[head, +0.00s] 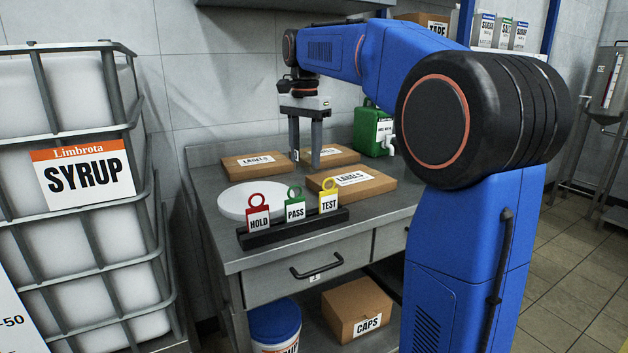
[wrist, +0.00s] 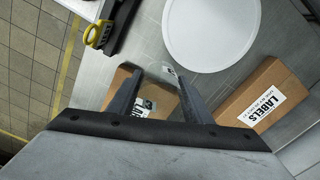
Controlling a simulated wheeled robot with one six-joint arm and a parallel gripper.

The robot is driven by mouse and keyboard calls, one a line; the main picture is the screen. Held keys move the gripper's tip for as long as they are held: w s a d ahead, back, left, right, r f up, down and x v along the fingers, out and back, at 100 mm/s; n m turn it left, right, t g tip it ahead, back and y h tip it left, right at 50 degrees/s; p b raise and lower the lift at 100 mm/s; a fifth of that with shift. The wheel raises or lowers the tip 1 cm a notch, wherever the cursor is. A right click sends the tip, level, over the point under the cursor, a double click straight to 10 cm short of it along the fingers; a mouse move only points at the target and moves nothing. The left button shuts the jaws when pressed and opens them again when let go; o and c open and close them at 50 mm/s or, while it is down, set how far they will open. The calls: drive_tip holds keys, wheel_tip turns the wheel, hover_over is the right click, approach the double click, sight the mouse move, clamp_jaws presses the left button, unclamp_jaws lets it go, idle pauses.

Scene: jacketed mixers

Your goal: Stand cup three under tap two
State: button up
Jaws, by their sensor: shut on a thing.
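My gripper (head: 306,156) points down over the steel bench, and its fingers also show in the wrist view (wrist: 156,72). It is shut on a clear, faint thing (wrist: 166,71) with a small pale label, seen between the fingertips. This looks like a see-through cup, but its number cannot be read. In the head view the held thing can hardly be made out. No other cup is visible. No tap marked two can be made out; a green container (head: 372,132) with a white spout stands at the bench's back right.
On the bench (head: 228,243) are a white disc (head: 250,200), several LABELS boxes (head: 352,185) and a black rack (head: 290,230) with HOLD, PASS and TEST tags. A caged SYRUP tank (head: 85,220) stands left. A steel vessel (head: 612,85) is far right, past open tiled floor.

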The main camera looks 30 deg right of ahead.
drive_tip(key=shift+f, duration=4.05)
drive_tip(key=shift+f, duration=0.15)
drive_tip(key=o, duration=1)
